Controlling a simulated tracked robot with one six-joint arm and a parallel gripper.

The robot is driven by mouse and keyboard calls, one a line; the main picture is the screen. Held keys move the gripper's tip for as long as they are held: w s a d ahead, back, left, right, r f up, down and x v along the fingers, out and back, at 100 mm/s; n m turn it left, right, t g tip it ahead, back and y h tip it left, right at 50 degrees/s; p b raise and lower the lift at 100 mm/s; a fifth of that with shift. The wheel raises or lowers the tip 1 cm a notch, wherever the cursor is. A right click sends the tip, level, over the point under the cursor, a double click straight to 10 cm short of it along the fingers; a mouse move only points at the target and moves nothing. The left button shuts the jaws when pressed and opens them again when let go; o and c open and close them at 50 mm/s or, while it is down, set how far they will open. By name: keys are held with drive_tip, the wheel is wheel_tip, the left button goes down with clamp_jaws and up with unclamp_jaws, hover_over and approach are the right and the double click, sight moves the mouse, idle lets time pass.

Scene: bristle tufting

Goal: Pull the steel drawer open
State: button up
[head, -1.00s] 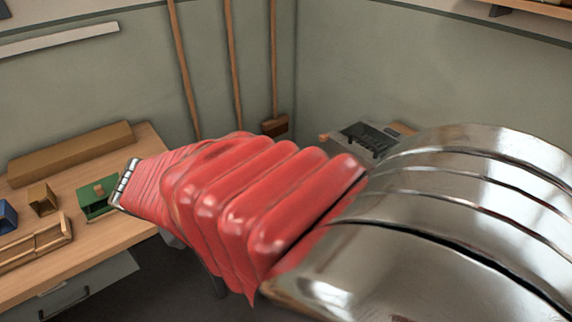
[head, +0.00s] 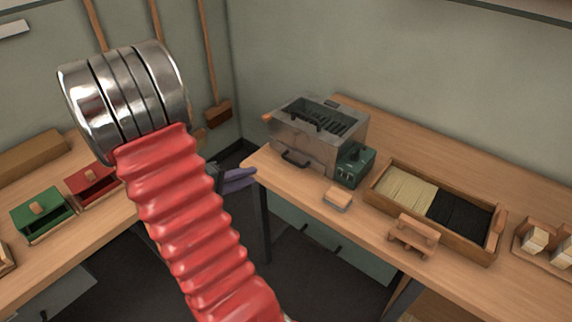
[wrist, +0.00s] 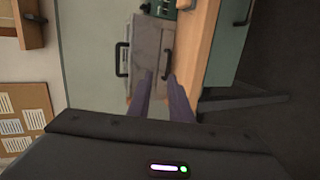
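A steel box (head: 335,132) stands on the right workbench, with a slotted top. A dark handle (head: 295,160) sits low on its front, which looks closed. In the wrist view the box (wrist: 148,38) shows sideways, with the front handle (wrist: 168,65) just beyond my fingertips. My gripper (wrist: 160,78) has two purple-grey fingers, apart with nothing between them. In the head view my gripper (head: 240,179) is partly hidden behind my arm, left of the box and apart from it.
A green control box (head: 354,165) stands right of the steel box. A tray of bristles (head: 375,205), a small wooden block (head: 338,197) and a wooden stand (head: 413,235) share the bench (head: 300,191). The left bench holds green (head: 42,212) and red (head: 92,185) boxes.

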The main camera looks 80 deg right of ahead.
drive_tip(key=n+t+h, duration=0.1)
drive_tip(key=h, duration=0.1)
approach(288, 172)
drive_tip(key=w+a+r, duration=0.1)
drive_tip(key=a+r, duration=0.2)
drive_tip(key=r, duration=0.1)
drive_tip(key=shift+w+a, duration=0.2)
drive_tip(key=shift+d, duration=0.1)
drive_tip(key=x, duration=1.3)
drive_tip(key=shift+s+d+r, duration=0.1)
drive_tip(key=shift+s+d, duration=0.15)
drive_tip(key=shift+c, duration=0.6)
clamp_jaws()
